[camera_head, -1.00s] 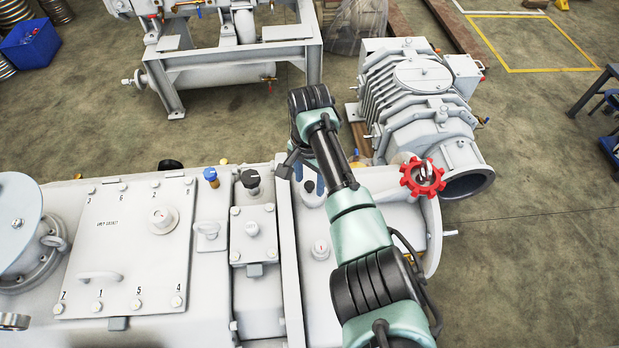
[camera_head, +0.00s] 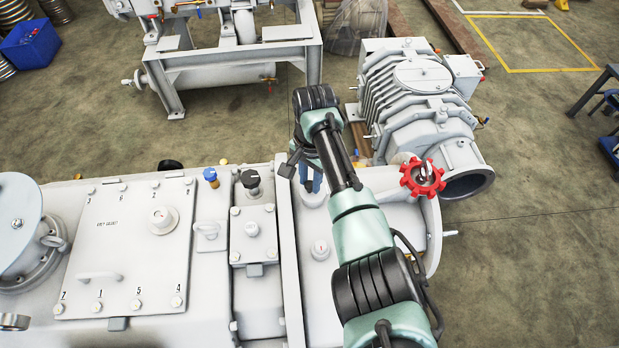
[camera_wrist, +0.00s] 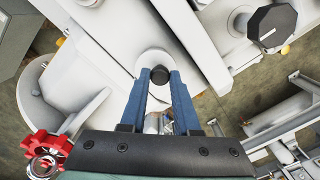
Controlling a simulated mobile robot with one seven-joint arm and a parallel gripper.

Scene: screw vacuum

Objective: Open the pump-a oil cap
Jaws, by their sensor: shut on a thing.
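A small black round cap (camera_wrist: 159,76) lies between the blue fingertips of my gripper (camera_wrist: 159,82) in the wrist view. My gripper is shut on it. A round white boss (camera_wrist: 154,58) shows just behind the cap. In the head view my gripper (camera_head: 311,184) is over this white boss (camera_head: 314,201), on the pale pump body (camera_head: 374,214). The cap is not clear there, and I cannot tell whether it still touches the boss.
A red handwheel (camera_head: 422,178) stands right of my gripper. A black knob (camera_head: 250,181) and a blue-topped valve (camera_head: 211,177) stand to its left. A large ribbed grey machine (camera_head: 410,90) lies beyond. Open floor (camera_head: 540,170) shows at the right.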

